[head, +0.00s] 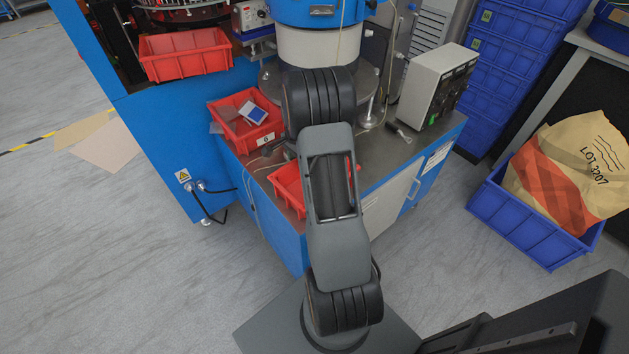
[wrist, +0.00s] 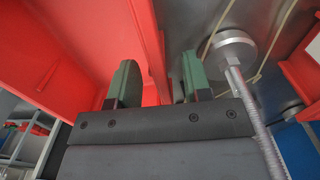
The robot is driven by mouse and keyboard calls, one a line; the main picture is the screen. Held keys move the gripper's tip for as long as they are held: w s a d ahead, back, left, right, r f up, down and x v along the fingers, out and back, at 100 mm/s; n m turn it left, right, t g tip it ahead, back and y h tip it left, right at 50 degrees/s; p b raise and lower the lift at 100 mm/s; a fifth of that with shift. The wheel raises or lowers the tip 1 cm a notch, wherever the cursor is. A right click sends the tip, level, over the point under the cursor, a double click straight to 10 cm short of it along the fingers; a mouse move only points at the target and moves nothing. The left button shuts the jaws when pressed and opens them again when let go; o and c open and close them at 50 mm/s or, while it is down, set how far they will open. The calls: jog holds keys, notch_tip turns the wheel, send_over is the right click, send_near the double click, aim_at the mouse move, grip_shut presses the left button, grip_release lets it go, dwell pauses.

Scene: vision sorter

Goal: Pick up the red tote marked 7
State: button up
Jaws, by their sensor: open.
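A red tote (head: 288,187) sits on the bench, partly hidden behind my arm; no marking shows on it. In the wrist view, a large red tote (wrist: 75,25) fills the left side, and its wall (wrist: 148,35) runs between the two green fingertips of my gripper (wrist: 158,82). The gripper is open around this wall, with the left finger on the tote's inner side and the right finger outside; a gap shows on the right. The head view hides my gripper behind the arm. I cannot read a 7 in either view.
Another red tote (head: 228,108), with a label that looks like 6, holds small items on the bench (head: 385,150). A third red tote (head: 185,62) stands upper left. A metal post and foot (wrist: 232,50) stand close right of the gripper. A grey instrument box (head: 437,85) stands right.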

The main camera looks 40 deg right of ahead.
jog(key=shift+c, duration=0.4)
grip_shut()
